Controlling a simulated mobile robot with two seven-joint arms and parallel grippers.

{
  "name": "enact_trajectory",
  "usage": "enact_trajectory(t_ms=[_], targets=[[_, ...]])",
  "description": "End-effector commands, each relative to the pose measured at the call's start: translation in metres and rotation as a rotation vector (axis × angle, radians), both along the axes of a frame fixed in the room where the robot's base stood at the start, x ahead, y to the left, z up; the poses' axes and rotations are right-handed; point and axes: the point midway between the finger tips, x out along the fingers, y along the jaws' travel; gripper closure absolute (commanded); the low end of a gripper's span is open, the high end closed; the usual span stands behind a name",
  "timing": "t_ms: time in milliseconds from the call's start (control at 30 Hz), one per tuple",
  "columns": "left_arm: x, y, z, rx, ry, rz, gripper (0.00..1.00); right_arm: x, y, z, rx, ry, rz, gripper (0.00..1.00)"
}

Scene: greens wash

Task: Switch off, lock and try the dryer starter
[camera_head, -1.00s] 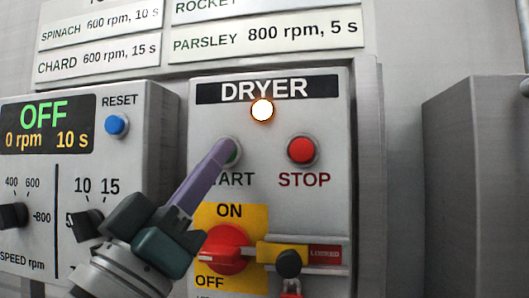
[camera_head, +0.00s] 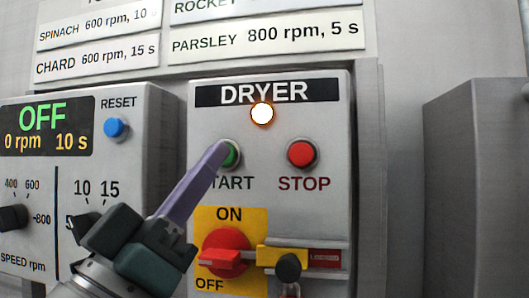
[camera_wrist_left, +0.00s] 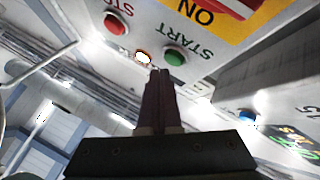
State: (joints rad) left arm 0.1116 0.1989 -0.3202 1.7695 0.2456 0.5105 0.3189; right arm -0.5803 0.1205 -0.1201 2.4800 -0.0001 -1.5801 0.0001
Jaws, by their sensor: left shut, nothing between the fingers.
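The dryer starter (camera_head: 335,125) is a grey box with a lit white-orange lamp (camera_head: 262,113). My left gripper (camera_head: 221,149) is shut and empty, its purple fingertips over the left edge of the green START button (camera_head: 234,155). In the left wrist view the fingertips (camera_wrist_left: 160,76) show beside the START button (camera_wrist_left: 174,57); contact cannot be told. The red STOP button (camera_head: 302,153) is clear. The red rotary switch (camera_head: 226,252) has its handle roughly level, between ON and OFF. A yellow slide (camera_head: 270,255) with a black knob (camera_head: 288,267) sits beside a red LOCKED label (camera_head: 325,257). My right gripper is out of view.
At left is a control panel (camera_head: 140,165) with an OFF display (camera_head: 45,127), a blue RESET button (camera_head: 116,128) and black dials. Recipe cards (camera_head: 265,38) hang above. A grey box (camera_head: 475,190) juts out at right.

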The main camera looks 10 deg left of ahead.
Motion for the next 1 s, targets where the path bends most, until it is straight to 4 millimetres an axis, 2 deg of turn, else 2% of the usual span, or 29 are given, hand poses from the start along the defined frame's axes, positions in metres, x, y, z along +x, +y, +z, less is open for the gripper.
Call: enact_trajectory(t_ms=[133,600,1000], targets=[[-0.006,0.000,0.001,0.000,0.000,0.000,1.00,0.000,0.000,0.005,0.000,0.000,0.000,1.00],[-0.048,0.002,0.001,0.001,0.001,0.000,1.00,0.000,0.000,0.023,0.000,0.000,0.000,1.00],[-0.050,0.002,0.000,0.000,-0.001,-0.001,1.00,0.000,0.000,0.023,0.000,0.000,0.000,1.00]])
